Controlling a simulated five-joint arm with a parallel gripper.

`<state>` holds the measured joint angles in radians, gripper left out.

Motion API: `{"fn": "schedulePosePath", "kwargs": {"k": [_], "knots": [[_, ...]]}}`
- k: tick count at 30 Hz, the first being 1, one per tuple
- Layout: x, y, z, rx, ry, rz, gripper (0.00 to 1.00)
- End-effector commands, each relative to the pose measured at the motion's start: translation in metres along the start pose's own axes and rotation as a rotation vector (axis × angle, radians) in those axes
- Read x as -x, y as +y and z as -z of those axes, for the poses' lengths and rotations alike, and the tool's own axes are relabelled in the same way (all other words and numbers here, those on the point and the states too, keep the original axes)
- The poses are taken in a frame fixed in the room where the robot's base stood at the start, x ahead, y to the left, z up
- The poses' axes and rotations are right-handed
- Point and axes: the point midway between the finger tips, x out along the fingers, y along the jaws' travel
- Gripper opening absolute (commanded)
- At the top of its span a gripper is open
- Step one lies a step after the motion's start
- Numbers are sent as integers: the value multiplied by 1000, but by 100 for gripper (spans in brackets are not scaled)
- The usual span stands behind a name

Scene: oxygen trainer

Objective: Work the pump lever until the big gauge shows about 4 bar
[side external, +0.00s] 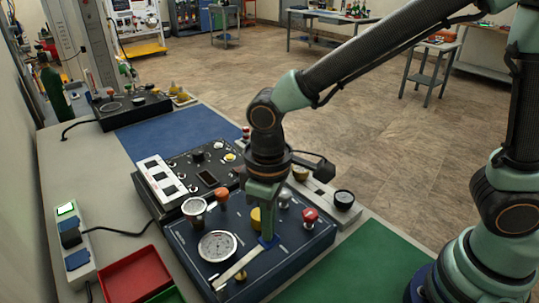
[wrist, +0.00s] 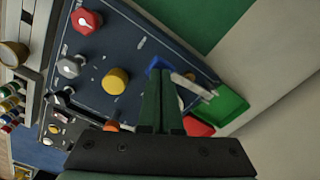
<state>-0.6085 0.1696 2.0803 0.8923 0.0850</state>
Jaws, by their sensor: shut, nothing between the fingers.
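The pump lever (side external: 238,267) is a pale bar at the front of the dark blue panel (side external: 180,238), with a blue end piece. In the wrist view the lever (wrist: 188,84) runs from the blue piece beside my fingertips toward the lower right. My gripper (side external: 268,238) points down, its fingers shut and empty. Its tips are at the blue end of the lever; whether they touch it I cannot tell. The wrist view shows the fingers (wrist: 161,76) together. The big gauge (side external: 218,246) is round and white, left of my gripper; its needle is too small to read.
The panel carries a red knob (side external: 310,215), a yellow knob (side external: 256,219) and an orange-topped part (side external: 222,195). A red tray (side external: 137,277) lies to the left, a green mat (side external: 350,262) to the right. A second black panel (side external: 205,170) stands behind.

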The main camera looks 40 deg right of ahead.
Motion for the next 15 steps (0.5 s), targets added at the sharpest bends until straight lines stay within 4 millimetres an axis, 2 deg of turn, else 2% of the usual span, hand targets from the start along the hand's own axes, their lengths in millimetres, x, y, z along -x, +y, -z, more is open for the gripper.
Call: {"fn": "schedulePosePath", "kwargs": {"k": [15], "knots": [[-25, 0, 0, 1, 0, 0, 0]]}}
